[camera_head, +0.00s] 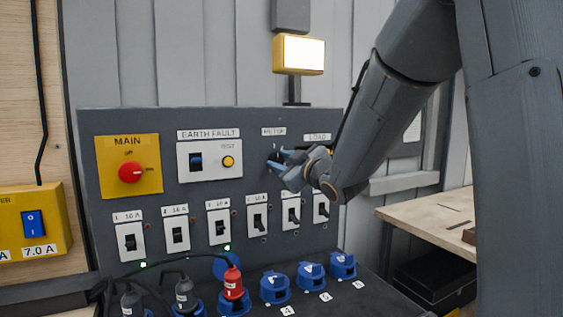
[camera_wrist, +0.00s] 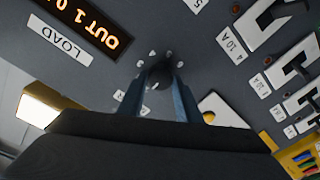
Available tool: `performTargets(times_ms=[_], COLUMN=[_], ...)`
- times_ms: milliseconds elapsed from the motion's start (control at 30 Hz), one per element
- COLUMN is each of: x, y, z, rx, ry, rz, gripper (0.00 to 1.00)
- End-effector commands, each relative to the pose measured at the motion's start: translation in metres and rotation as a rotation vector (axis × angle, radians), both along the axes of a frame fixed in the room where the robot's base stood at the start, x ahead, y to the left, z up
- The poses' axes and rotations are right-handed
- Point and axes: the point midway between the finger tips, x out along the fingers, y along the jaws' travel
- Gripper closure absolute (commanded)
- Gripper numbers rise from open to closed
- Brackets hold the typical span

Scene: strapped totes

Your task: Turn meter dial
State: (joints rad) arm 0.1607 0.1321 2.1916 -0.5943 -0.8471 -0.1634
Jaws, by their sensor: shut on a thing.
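The meter dial (camera_wrist: 158,76) is a small dark round knob on the grey panel. In the wrist view the two blue-grey fingers of my gripper (camera_wrist: 165,90) are shut on it, one on each side. In the head view my gripper (camera_head: 280,160) reaches the panel just below the METER label (camera_head: 273,131), and the dial is mostly hidden by the fingers. Small white marks surround the dial. An orange lit display (camera_wrist: 92,22) in the wrist view reads "OUT 1" and part of another character, beside the LOAD label (camera_wrist: 62,43).
The panel also holds a red MAIN knob (camera_head: 131,172), an EARTH FAULT switch plate (camera_head: 210,159) and a row of breakers (camera_head: 219,222) below my gripper. Blue sockets (camera_head: 275,287), one with a red plug (camera_head: 232,284), line the lower ledge. A wooden bench (camera_head: 430,225) stands at right.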

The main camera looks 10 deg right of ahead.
Motion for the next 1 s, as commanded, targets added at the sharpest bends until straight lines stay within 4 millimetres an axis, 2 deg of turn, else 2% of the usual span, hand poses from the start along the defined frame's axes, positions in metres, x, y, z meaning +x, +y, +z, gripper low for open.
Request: performTargets(times_ms=[367, 1000], x=[-0.0001, -0.0002], y=[-0.0003, -0.0002], z=[0.0000, -0.0009], rx=[0.135, 0.710], ry=[0.027, 0.142], rz=[-0.001, 0.001], gripper=[0.91, 0.91])
